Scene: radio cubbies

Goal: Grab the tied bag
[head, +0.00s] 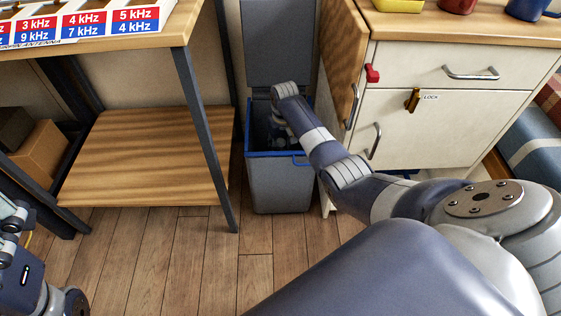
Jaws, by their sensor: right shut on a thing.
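My right arm reaches down into a grey bin (277,186) with a blue rim. Its gripper (281,143) is inside the bin, partly hidden by my own arm and the bin's front wall. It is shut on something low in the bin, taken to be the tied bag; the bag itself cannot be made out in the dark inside. My left gripper (12,222) shows only in part at the left edge, away from the bin, and its fingertips cannot be made out.
The bin's grey lid (279,42) stands open behind it. A wooden bench with a lower shelf (150,155) is close on the left, its dark leg beside the bin. A white cabinet (455,125) with an open wooden door (343,55) is close on the right. Floor in front is clear.

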